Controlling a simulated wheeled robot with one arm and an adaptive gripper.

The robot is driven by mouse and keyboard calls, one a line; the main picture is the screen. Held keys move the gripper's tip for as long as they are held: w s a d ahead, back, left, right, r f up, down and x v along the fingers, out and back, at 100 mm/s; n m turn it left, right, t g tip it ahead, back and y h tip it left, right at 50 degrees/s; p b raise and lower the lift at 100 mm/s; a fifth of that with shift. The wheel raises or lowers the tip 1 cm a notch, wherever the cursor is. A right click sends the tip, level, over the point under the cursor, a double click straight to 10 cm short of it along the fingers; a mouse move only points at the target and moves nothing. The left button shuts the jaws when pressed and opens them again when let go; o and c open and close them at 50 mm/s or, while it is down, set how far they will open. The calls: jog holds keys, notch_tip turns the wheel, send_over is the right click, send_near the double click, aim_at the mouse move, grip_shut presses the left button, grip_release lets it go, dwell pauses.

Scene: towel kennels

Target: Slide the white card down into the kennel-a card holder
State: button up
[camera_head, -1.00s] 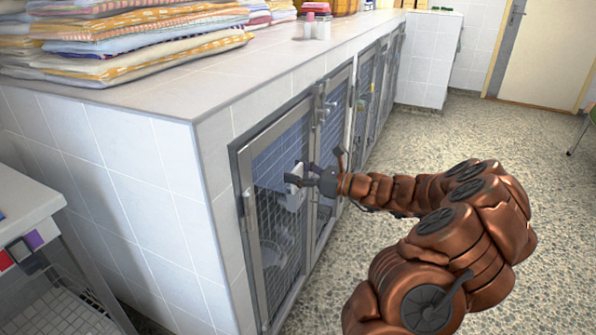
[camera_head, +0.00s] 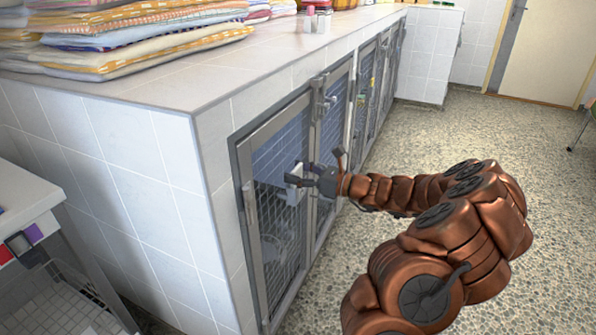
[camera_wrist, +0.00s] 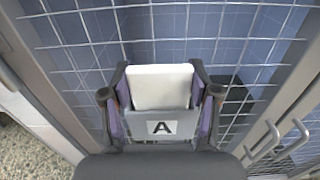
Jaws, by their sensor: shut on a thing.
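The white card (camera_wrist: 160,85) stands upright in the wrist view, with its lower part hidden behind the grey front plate of the card holder (camera_wrist: 183,128). The plate carries a white label with a black "A". My gripper (camera_wrist: 161,90) is shut on the card, with one finger at each side edge. In the head view my gripper (camera_head: 305,176) reaches the nearest kennel door, and the card (camera_head: 293,178) shows as a small pale patch at the fingers. The holder (camera_head: 292,196) shows just below it. How deep the card sits cannot be told.
The nearest kennel door (camera_head: 272,165) is wire mesh in a grey metal frame. A door latch (camera_head: 318,100) sticks out to its right. Folded towels (camera_head: 120,35) lie on the tiled counter above. The speckled floor (camera_head: 480,130) to the right is open.

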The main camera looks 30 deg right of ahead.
jog(key=o, duration=1.1)
jog(key=v, duration=1.2)
jog(key=shift+f, duration=0.1)
